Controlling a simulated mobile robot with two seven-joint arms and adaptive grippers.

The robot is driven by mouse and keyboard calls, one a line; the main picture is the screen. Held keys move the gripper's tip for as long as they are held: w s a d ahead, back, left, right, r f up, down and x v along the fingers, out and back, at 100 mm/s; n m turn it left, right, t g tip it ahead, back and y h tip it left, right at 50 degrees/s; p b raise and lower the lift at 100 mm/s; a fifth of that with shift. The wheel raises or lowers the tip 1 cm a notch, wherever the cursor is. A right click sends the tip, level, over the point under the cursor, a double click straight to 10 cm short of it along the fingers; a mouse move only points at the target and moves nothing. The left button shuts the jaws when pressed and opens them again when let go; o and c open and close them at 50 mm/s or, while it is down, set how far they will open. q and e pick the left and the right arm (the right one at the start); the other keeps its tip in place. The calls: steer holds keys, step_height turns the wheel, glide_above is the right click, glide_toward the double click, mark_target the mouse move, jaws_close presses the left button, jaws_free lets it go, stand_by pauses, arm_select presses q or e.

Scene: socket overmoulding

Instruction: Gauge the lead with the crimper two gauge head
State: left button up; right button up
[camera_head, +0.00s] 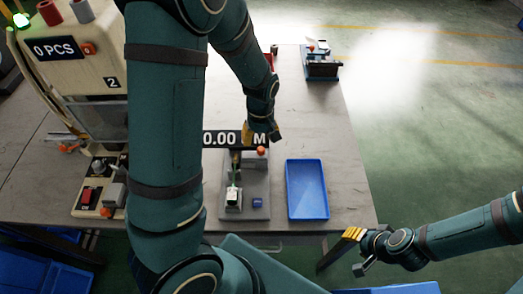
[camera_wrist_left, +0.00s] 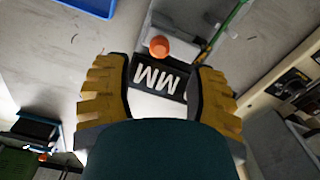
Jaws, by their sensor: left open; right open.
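The gauge head stands on the table with its display reading 0.00 M (camera_head: 221,139), an orange knob (camera_head: 262,151) and a grey base (camera_head: 259,184). The left wrist view shows its MM lettering (camera_wrist_left: 157,79) and orange knob (camera_wrist_left: 159,46). The lead, green with a white end (camera_head: 232,194), lies at the base; a green strand (camera_wrist_left: 236,20) shows in the wrist view. My left gripper (camera_head: 247,133) is open above the display, which shows between its fingers (camera_wrist_left: 160,85). Contact cannot be told. My right gripper (camera_head: 352,235) is open and empty, off the table's right front corner.
The crimper marked 2 (camera_head: 111,83) stands at the left, with a 0 PCS display and a red-switch panel. An empty blue tray (camera_head: 307,189) lies right of the gauge. A small blue-based device (camera_head: 321,65) stands at the back.

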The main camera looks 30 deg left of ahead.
mark_target(261, 149)
arm_select(q)
step_height(261, 149, down, 6)
steer(key=shift+f+b, duration=0.25)
steer(key=shift+b, duration=0.3)
jaws_close()
steer(key=shift+s+a, duration=0.6)
steer(key=shift+a, duration=0.35)
steer(key=shift+s+a, duration=0.55)
steer(key=shift+a, duration=0.4)
